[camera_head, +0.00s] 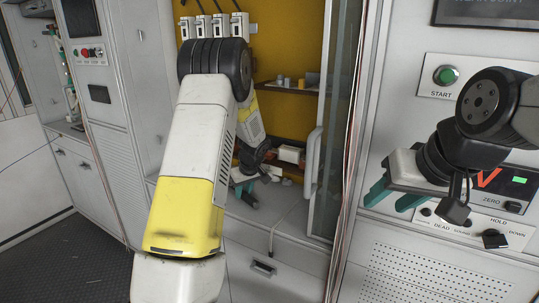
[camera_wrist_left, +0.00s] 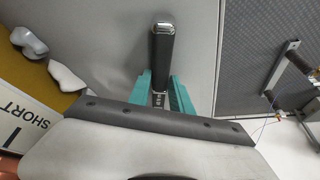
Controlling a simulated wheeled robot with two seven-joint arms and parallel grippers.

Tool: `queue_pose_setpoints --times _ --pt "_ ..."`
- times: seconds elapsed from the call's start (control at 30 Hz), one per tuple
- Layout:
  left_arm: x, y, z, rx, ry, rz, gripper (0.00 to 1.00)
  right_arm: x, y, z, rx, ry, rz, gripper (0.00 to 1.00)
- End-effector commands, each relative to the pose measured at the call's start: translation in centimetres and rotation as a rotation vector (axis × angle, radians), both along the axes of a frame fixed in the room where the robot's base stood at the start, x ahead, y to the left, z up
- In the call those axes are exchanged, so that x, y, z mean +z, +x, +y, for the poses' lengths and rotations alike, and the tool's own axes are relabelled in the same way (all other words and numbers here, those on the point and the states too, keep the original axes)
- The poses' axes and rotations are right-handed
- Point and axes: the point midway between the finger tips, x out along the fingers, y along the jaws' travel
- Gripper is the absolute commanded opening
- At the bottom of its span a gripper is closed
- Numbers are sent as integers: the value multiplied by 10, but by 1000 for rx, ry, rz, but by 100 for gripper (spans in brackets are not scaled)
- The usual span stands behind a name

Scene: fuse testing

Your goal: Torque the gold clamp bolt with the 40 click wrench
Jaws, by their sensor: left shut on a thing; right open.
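My left gripper (camera_head: 246,188) is at the open cabinet, partly hidden behind my own arm. In the left wrist view the teal fingers of my left gripper (camera_wrist_left: 161,92) are shut on a wrench (camera_wrist_left: 161,60) with a dark handle and a shiny metal end. The handle sticks out beyond the fingertips. Its setting cannot be read, so I cannot tell whether it is the 40 click wrench. My right gripper (camera_head: 393,196) is open and empty in front of the test panel at the right. I cannot make out the gold clamp bolt in either view.
The cabinet has a yellow back, a shelf (camera_head: 287,90) with small items and an open glass door (camera_head: 337,120). The right panel carries a green START button (camera_head: 446,75) and a black knob (camera_head: 495,239). A SHORT sign (camera_wrist_left: 22,122) lies left in the left wrist view.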

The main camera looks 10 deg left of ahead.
Motion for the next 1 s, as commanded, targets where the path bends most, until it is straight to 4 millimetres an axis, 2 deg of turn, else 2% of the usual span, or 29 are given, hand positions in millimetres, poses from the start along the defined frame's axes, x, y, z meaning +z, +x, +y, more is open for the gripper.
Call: queue_pose_setpoints --times 0.5,1.0 --pt "1 -1 0 -2 1 3 0 0 0 0 0 0 0 47" --pt "50 0 0 1 0 -2 0 0 0 0 0 0 0 47"
